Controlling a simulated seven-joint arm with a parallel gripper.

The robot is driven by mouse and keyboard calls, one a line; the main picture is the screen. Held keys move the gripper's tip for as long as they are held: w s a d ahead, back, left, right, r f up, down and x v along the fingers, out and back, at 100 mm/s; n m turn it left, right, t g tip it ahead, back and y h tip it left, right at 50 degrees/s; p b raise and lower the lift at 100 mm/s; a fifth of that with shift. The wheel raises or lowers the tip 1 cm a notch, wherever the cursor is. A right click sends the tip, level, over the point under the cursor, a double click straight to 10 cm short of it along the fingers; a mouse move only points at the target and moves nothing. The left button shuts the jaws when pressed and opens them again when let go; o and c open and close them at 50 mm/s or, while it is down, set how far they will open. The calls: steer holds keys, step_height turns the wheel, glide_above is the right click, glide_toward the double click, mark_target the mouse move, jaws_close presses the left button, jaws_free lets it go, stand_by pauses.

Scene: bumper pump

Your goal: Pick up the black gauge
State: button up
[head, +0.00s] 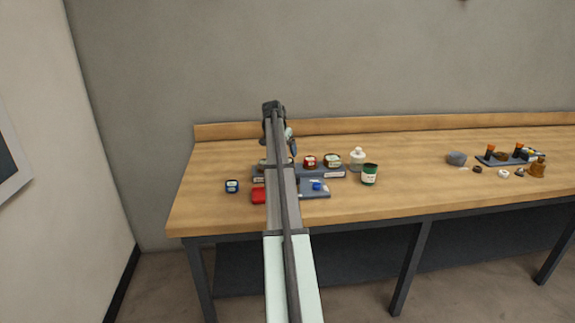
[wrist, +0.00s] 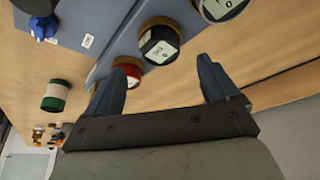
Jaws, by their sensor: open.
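The black gauge (wrist: 158,47), dark with a pale square label and a brass-coloured rim, shows in the wrist view on a blue-grey rack. It lies in the picture between my two fingertips, beyond them; I cannot tell the exact gap. My gripper (wrist: 160,67) is open, with nothing between its fingers. In the head view my arm stretches over the rack (head: 327,174) and hides part of it. I cannot make out the black gauge there.
A red gauge (wrist: 127,68) sits beside the black one, partly behind a finger. Another round gauge (wrist: 222,8) is at the top edge.

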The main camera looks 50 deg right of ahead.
steer(key=shift+x, duration=3.2)
steer(key=shift+w+d+r, duration=0.1)
steer(key=shift+d+r, duration=0.05)
steer(key=shift+c, duration=0.2)
steer(key=c, duration=1.2)
